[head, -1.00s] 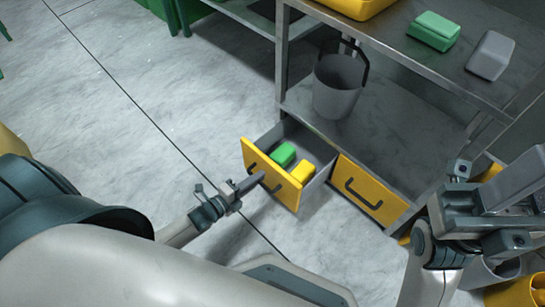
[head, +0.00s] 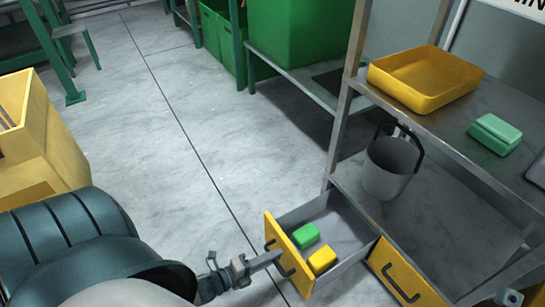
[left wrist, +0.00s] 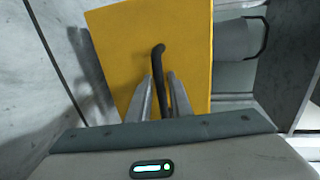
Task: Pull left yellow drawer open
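The left yellow drawer (head: 275,240) stands pulled out from under the metal shelf unit, its grey inside showing. A green block (head: 306,235) and a yellow block (head: 322,260) lie in it. My left gripper (head: 273,258) is at the dark handle on its front.
The right yellow drawer (head: 405,272) is shut beside it. A grey bucket (head: 388,170) stands on the lower shelf. A yellow tray (head: 425,80) and a green block (head: 495,134) are on the upper shelf. A yellow box (head: 50,130) stands left. The middle floor is clear.

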